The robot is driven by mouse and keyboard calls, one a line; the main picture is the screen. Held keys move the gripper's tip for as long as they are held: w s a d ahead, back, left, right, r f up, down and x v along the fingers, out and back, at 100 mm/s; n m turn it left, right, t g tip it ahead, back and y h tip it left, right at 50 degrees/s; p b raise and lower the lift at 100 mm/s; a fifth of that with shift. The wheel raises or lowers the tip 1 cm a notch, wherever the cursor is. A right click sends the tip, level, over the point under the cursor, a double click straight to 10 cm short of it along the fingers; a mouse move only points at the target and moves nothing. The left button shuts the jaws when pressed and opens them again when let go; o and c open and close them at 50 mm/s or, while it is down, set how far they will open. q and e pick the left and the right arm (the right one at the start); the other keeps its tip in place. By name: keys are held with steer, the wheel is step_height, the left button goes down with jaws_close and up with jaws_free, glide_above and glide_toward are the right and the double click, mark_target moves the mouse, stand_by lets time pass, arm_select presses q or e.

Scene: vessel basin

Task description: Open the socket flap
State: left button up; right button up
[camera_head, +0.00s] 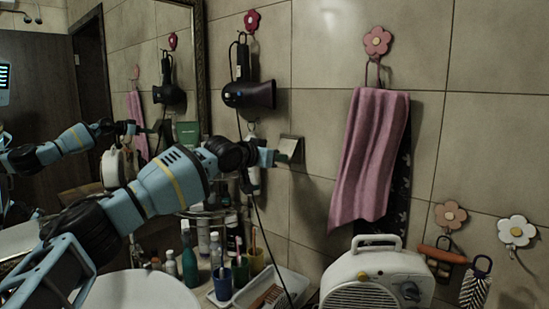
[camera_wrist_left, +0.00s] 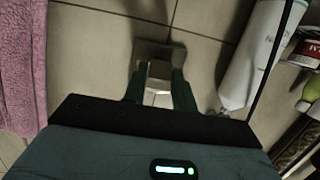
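The socket (camera_head: 298,154) is a metallic square plate on the tiled wall, left of the pink towel. Its pale flap (camera_head: 287,146) seems tilted out from the plate; how far it is raised is hard to tell. My left gripper (camera_head: 272,157) is at the socket's left side, close to the flap. In the left wrist view the socket plate (camera_wrist_left: 160,50) is straight ahead, and the fingers of my left gripper (camera_wrist_left: 158,85) stand apart with the pale flap (camera_wrist_left: 158,70) showing between them. Whether they touch it is unclear. My right gripper is not in view.
A hair dryer (camera_head: 248,94) hangs above my left wrist, its cord running down beside it. A pink towel (camera_head: 368,155) hangs right of the socket. Bottles, cups and a white heater (camera_head: 376,280) stand below. A mirror is at the left.

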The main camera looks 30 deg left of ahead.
arm_select(q)
steer(key=o, duration=0.4)
steer(key=shift+s, duration=0.1)
steer(key=v, duration=0.7)
steer(key=shift+s, duration=0.3)
